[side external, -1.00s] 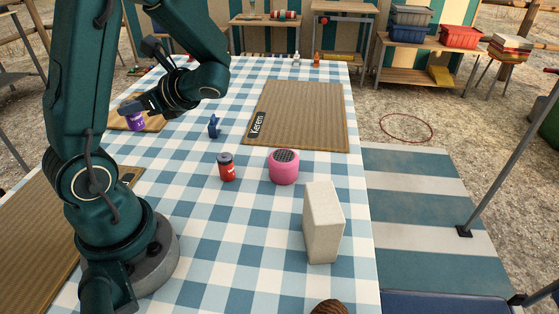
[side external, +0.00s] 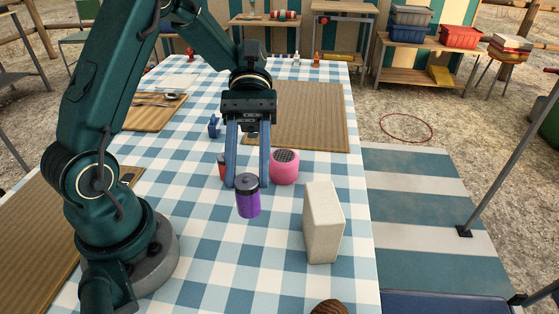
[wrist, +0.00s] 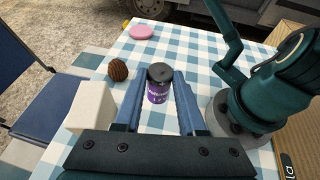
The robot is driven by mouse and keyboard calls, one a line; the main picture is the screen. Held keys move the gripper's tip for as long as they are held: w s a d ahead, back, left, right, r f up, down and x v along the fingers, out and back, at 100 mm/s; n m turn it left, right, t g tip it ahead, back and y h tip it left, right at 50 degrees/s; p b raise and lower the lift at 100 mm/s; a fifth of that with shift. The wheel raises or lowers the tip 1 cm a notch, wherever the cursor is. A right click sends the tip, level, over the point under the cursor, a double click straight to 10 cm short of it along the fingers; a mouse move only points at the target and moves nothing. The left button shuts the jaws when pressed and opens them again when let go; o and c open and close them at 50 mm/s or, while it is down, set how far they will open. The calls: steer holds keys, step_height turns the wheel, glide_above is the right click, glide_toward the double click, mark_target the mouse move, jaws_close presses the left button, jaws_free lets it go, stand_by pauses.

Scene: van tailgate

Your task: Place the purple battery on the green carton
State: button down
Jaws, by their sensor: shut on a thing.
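My gripper (side external: 249,182) is shut on the purple battery (side external: 248,203), a short cylinder with a dark grey top. It hangs upright below the fingertips, apparently above the checked cloth. In the wrist view the battery (wrist: 158,92) sits between the two blue fingers. I see no green carton; the only carton-like thing is an upright off-white box (side external: 323,224), to the right of the battery. This box (wrist: 92,106) is also at the left of the wrist view, partly hidden by my gripper.
A pink round speaker (side external: 284,168) stands behind the box. A red can (side external: 222,168) is partly hidden behind my left finger. A blue item (side external: 213,126) stands farther back. A brown ribbed object (side external: 329,307) is at the front edge.

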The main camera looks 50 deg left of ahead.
steer(key=w+d+r+n+t+h, duration=0.2)
steer(key=w+d+r+n+t, duration=0.3)
steer(key=w+r, duration=0.35)
glide_above(316, 191)
step_height(316, 191, down, 9)
steer(key=shift+r, duration=0.2)
steer(key=shift+c, duration=2.4)
jaws_free()
steer(key=shift+f, duration=0.1)
